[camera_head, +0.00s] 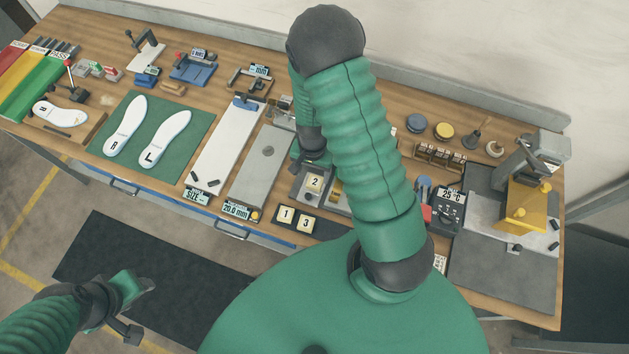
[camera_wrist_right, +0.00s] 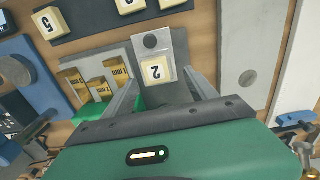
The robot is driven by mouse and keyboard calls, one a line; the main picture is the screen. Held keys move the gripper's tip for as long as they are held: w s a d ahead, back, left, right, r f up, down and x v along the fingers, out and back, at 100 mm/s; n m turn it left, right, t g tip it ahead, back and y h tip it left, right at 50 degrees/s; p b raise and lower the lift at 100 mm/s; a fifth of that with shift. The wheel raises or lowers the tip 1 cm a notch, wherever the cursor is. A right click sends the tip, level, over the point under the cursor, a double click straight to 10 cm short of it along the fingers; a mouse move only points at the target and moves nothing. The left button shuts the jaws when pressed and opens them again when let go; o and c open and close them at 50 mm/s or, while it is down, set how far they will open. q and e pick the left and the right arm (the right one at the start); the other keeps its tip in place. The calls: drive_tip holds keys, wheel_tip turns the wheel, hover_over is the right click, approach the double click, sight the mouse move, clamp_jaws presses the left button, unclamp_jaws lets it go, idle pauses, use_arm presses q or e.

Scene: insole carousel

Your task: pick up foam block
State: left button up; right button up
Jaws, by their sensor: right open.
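My right gripper (camera_wrist_right: 163,80) is open, its two fingers pointing at a cream block marked 2 (camera_wrist_right: 155,71). That block lies on a grey plate, between the finger lines; I cannot tell its height gap from the fingers. It also shows in the head view (camera_head: 315,181), just in front of the right gripper (camera_head: 312,162). Several small yellow blocks (camera_wrist_right: 117,71) with dark print stand beside it in the right wrist view. None is labelled legibly as foam, so I cannot tell which is the foam block. My left gripper (camera_head: 138,307) hangs low at the left, away from the bench.
A dark tray (camera_head: 284,228) holds blocks marked 1 and 3 at the bench's front edge. A grey plate (camera_head: 262,158) lies left of the right gripper. A green mat (camera_head: 148,155) bears two white insoles. A yellow press (camera_head: 525,205) stands far right. My right arm hides the middle.

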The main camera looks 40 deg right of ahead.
sight(315, 181)
drive_tip(key=f, duration=0.2)
drive_tip(key=f+p, duration=0.1)
drive_tip(key=f, duration=0.1)
drive_tip(key=shift+s+d, duration=0.25)
drive_tip(key=shift+s, duration=0.1)
drive_tip(key=shift+w+f, duration=0.1)
drive_tip(key=shift+f, duration=0.25)
clamp_jaws()
drive_tip(key=shift+r, duration=0.1)
